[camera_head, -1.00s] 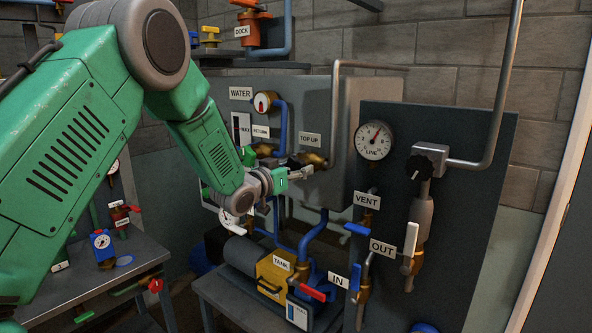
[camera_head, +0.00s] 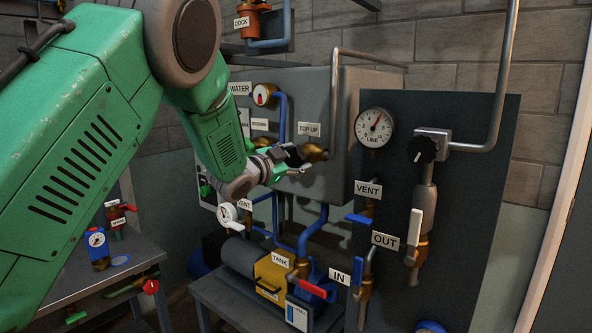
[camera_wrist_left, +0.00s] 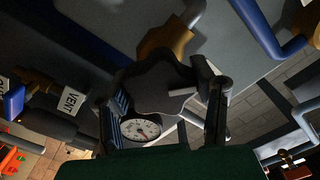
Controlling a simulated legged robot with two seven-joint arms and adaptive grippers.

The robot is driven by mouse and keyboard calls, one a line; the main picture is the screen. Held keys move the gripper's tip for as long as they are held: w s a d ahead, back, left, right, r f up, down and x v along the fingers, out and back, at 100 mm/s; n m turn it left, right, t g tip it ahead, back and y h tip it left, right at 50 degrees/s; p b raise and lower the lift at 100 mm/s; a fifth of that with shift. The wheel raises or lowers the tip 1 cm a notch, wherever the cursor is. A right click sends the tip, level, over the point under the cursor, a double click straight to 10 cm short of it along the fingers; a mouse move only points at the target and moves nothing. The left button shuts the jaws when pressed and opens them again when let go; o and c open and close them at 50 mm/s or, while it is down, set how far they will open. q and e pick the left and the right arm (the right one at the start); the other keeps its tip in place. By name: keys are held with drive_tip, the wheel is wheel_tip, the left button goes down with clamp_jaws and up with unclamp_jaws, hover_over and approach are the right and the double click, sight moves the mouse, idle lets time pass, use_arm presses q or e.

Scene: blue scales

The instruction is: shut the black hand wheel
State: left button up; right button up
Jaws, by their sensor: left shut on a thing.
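A black hand wheel (camera_wrist_left: 155,88) with a lobed rim sits on a brass valve (camera_wrist_left: 165,40) in the left wrist view. In the head view this brass valve (camera_head: 314,152) is under the TOP UP label (camera_head: 309,129). My left gripper (camera_head: 290,158) is at the wheel. The left wrist view shows its fingers (camera_wrist_left: 163,100) on either side of the wheel, shut on it. In the head view the gripper hides most of this wheel. A second black hand wheel (camera_head: 422,150) is on the dark panel at right, away from the gripper. My right gripper is not in view.
A table (camera_head: 80,280) with valves stands at left.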

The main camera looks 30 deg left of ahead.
use_arm(q)
drive_tip(key=m+b, duration=0.4)
drive_tip(key=m, duration=0.1)
drive_tip(key=shift+d+m+b, duration=0.1)
drive_tip(key=shift+m+b, duration=0.25)
drive_tip(key=shift+m, duration=0.05)
drive_tip(key=shift+f+m+b, duration=0.15)
drive_tip(key=shift+m+b, duration=1.75)
drive_tip(key=shift+m, duration=0.3)
drive_tip(key=shift+f, duration=0.1)
drive_tip(key=o, duration=1.2)
drive_tip(key=shift+d, duration=0.2)
drive_tip(key=shift+s, duration=0.1)
